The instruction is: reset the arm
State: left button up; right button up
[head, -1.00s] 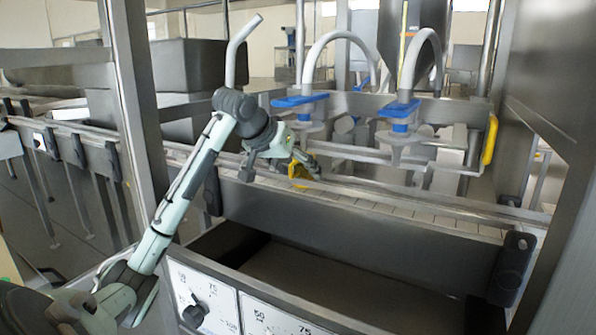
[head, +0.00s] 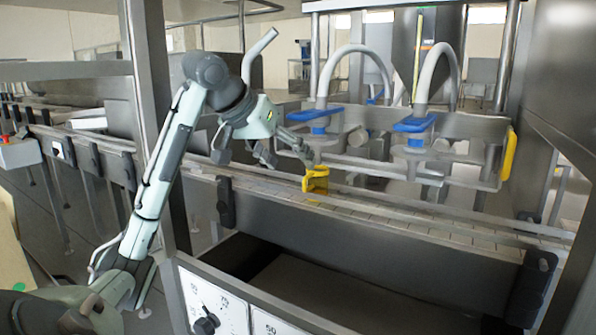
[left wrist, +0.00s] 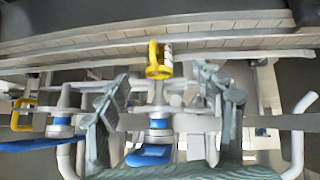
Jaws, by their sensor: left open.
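My left arm reaches in from the left in the head view. Its gripper (head: 288,156) is open, with nothing seen between its fingers. It is above and slightly left of a yellow part (head: 316,184) on the conveyor rail. In the left wrist view, the two fingers of the gripper (left wrist: 160,78) are spread wide. The yellow part (left wrist: 154,70), with a ring-like handle, shows beyond them near the conveyor edge, apart from both fingers. My right gripper is not in view.
The conveyor (head: 400,216) runs across in front of me. Filling nozzles with blue handles (head: 415,122) and grey hoses (head: 433,55) stand behind it. A yellow handle (head: 509,153) is at right. A steel post (head: 150,90) stands left, close to my arm. A dial panel (head: 215,305) is in front.

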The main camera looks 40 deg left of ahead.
aim_at(311, 181)
pick_arm(q)
jog(key=shift+s+d+r, duration=0.1)
jog(key=shift+s+r, duration=0.25)
jog(key=shift+r, duration=0.05)
jog(key=x, duration=1.1)
jog(key=shift+w+f, duration=0.25)
jog(key=shift+w, duration=0.2)
jog(key=shift+r, duration=0.1)
